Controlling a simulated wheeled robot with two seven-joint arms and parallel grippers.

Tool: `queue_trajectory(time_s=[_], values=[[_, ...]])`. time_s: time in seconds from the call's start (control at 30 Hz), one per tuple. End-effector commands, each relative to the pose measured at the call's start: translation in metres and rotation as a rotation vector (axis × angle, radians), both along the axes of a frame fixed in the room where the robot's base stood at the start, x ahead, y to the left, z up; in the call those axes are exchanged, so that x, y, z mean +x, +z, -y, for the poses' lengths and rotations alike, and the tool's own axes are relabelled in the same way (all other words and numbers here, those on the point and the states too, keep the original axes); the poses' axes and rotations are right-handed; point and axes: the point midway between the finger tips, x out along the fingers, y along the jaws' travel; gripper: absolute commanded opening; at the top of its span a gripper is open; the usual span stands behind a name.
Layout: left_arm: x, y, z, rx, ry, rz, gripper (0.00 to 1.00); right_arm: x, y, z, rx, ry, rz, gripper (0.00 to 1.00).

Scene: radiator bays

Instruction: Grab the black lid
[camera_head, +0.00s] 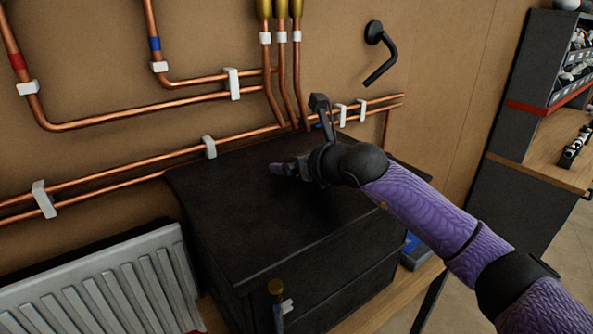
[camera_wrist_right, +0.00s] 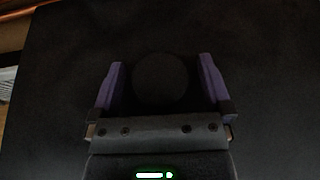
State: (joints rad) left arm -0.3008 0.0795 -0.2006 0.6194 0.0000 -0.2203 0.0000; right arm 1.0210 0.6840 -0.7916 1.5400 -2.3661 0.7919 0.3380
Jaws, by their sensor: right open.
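A large black box with a flat black top (camera_head: 240,200) stands below the copper pipes; a seam runs along its front, below the top. In the right wrist view, a round dark shape (camera_wrist_right: 160,80) lies between my right gripper's fingers against the dark top (camera_wrist_right: 265,85). I cannot tell whether it is a knob or a separate round lid. My right gripper (camera_head: 288,168) is open over the box top, its purple fingers on either side of the round shape without clear contact. The wrist and forearm hide part of the top. My left gripper is not in view.
Copper pipes (camera_head: 115,176) with white clips run along the wall behind the box. A black hooked fixture (camera_head: 380,55) is on the wall. A dark shelf unit (camera_head: 535,70) is at right.

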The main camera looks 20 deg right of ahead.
Motion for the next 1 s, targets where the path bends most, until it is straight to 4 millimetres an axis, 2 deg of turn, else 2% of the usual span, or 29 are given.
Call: queue_trajectory(time_s=[0.03, 0.07, 0.4, 0.5, 0.83, 0.93, 1.0], values=[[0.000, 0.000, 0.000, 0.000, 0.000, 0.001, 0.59, 0.000, 0.000, 0.000, 0.000, 0.000, 0.000, 0.96], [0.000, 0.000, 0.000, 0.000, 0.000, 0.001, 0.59, 0.000, 0.000, 0.000, 0.000, 0.000, 0.000, 0.89], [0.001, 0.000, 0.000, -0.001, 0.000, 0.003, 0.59, 0.000, 0.000, 0.000, 0.001, 0.000, 0.000, 0.17], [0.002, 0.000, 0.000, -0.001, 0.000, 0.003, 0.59, 0.000, 0.000, 0.000, 0.001, 0.000, 0.000, 0.00], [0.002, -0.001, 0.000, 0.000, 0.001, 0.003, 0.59, 0.000, 0.003, 0.000, 0.003, 0.001, 0.003, 0.00], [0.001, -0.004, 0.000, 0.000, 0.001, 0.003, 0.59, 0.000, 0.012, 0.000, 0.002, 0.000, 0.007, 0.00], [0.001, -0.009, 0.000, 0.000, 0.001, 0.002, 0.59, 0.000, 0.025, 0.000, 0.003, 0.001, 0.008, 0.00]])
